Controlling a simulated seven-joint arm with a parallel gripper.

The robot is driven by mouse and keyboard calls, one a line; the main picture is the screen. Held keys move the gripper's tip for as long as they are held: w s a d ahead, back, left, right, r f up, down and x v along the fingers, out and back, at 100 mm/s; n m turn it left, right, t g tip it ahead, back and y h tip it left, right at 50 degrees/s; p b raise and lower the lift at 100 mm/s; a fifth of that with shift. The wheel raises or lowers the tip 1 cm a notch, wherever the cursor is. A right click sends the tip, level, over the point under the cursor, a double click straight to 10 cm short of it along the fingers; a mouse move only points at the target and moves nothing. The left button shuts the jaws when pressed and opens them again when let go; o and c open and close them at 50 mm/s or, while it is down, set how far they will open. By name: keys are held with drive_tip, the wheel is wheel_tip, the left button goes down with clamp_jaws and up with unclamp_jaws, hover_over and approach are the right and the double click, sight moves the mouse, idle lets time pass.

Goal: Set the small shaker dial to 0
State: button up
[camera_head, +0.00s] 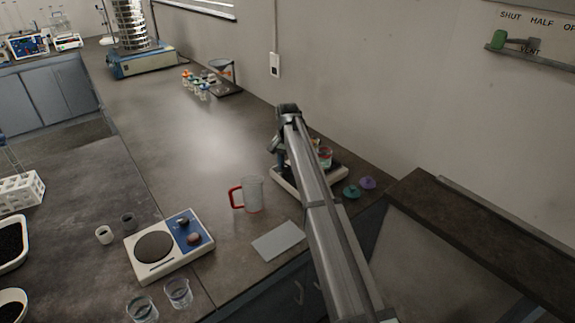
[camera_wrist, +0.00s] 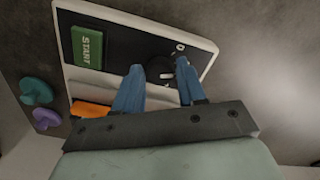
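The small shaker (camera_head: 285,182) is a white-edged unit with a dark panel, partly hidden behind my arm in the head view. In the wrist view its panel (camera_wrist: 125,42) shows a green START button (camera_wrist: 88,47), an orange button (camera_wrist: 91,109) and a dark round dial (camera_wrist: 162,69) with a pale mark near it. My gripper (camera_wrist: 160,67) has its two blue fingers apart, with the dial between or just beyond their tips. I cannot tell whether they touch it. In the head view my gripper (camera_head: 281,158) is over the shaker's left part. The dial's setting is unreadable.
A red-handled jug (camera_head: 252,194) and a pale flat pad (camera_head: 278,241) lie left of my arm. Teal (camera_head: 350,191) and purple (camera_head: 368,183) pieces lie right of the shaker. A hotplate-like device (camera_head: 160,268) stands front left. A sieve stack (camera_head: 130,25) stands far back.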

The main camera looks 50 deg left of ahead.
drive_tip(key=c, duration=0.7)
drive_tip(key=n, duration=0.4)
drive_tip(key=shift+n, duration=2.2)
drive_tip(key=o, duration=1.1)
drive_tip(key=shift+c, duration=0.2)
